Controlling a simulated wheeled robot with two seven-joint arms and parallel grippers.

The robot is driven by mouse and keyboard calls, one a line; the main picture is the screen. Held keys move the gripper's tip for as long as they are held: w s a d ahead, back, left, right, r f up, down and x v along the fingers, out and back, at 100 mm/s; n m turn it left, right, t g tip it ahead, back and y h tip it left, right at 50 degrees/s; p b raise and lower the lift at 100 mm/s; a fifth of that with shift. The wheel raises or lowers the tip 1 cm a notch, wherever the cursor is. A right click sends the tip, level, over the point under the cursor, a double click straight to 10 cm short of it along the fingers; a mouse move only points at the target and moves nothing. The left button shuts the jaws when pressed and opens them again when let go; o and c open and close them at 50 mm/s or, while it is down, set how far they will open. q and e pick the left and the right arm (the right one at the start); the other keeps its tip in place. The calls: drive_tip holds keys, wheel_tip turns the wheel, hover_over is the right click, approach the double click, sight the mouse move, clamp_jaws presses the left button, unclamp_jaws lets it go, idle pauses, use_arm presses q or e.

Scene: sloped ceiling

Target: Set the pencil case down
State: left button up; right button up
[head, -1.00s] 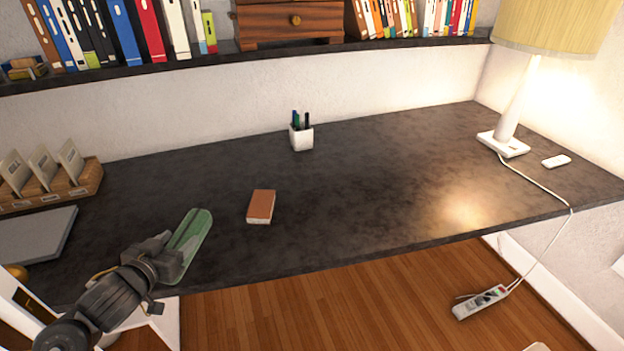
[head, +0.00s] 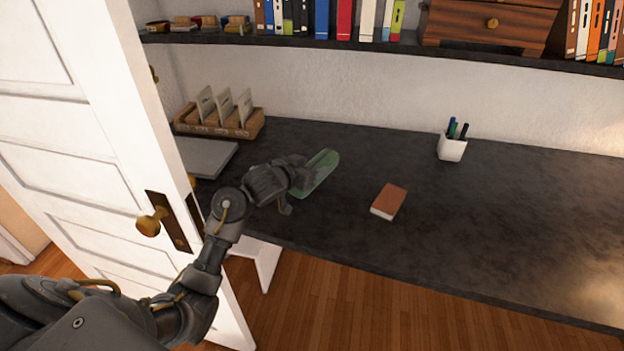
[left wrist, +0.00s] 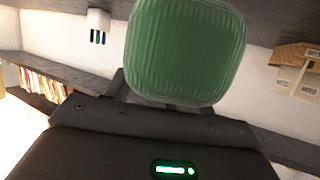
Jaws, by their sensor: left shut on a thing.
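The green pencil case (head: 320,173) is an elongated, rounded shape at the left part of the dark desk (head: 330,225) in the head view. My left gripper (head: 300,178) is shut on its near end. The case also fills the upper middle of the left wrist view (left wrist: 186,48). It shows over the desk top; I cannot tell whether its underside touches the surface. The gripper hides the end of the case that it holds. My right gripper is not in view.
A brown book (head: 389,200) lies right of the case. A white pen cup (head: 452,148) stands farther back. A grey laptop-like slab (head: 205,156) and a wooden card holder (head: 222,128) are at the left. An open white door (head: 95,130) stands near my left arm. Bare desk lies between.

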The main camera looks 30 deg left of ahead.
use_arm(q)
drive_tip(key=w+a+f, duration=0.1)
drive_tip(key=w+f, duration=0.1)
drive_tip(key=w+a+f, duration=0.3)
drive_tip(key=w+f, duration=0.1)
drive_tip(key=shift+a+f, duration=0.2)
drive_tip(key=shift+f, duration=0.15)
drive_tip(key=f, duration=0.3)
drive_tip(key=shift+w+a, duration=0.1)
drive_tip(key=shift+w, duration=0.1)
drive_tip(key=shift+f, duration=0.25)
drive_tip(key=shift+f, duration=0.15)
drive_tip(key=o, duration=1)
drive_tip(key=shift+o, duration=0.4)
